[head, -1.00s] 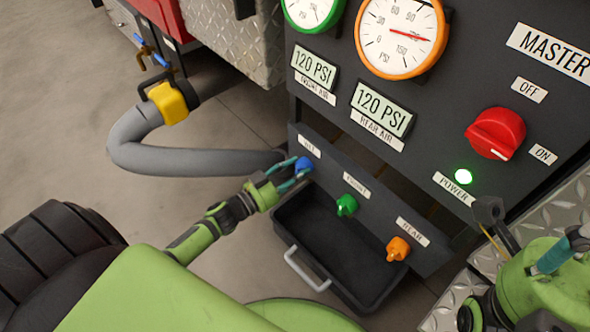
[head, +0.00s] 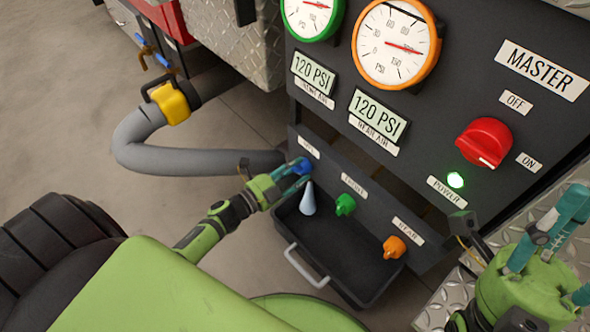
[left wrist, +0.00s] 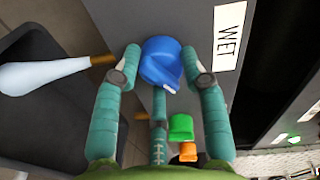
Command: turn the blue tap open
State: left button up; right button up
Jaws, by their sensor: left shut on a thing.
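The blue tap (head: 303,164) sits at the left end of the panel's lower strip, beside a label that reads WET in the left wrist view. My left gripper (head: 299,174) is shut on it, with teal fingers on both sides of the blue knob (left wrist: 160,62). A pale blue-white stream (head: 308,200) comes down below the tap; in the left wrist view the stream (left wrist: 45,76) leaves a brass nozzle (left wrist: 104,60). The white mark on the knob is partly visible. My right gripper (head: 548,238) is at the right edge, its fingers spread and empty.
A green tap (head: 345,204) and an orange tap (head: 394,247) sit along the same strip. A dark tray (head: 345,262) with a handle lies below. A red master knob (head: 484,143) and lit green lamp (head: 455,180) are above right. A grey hose (head: 190,160) runs at left.

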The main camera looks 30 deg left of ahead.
pick_arm(q)
jog(key=m, duration=0.5)
jog(key=shift+w+a+r+y, duration=0.15)
jog(key=shift+a+y, duration=0.15)
jog(key=shift+a, duration=0.05)
jog(key=shift+r, duration=0.1)
jog(key=o, duration=1.1)
jog(key=shift+d, duration=0.1)
jog(key=shift+s, duration=0.6)
jog(key=v, duration=1.1)
jog(key=shift+w, duration=0.1)
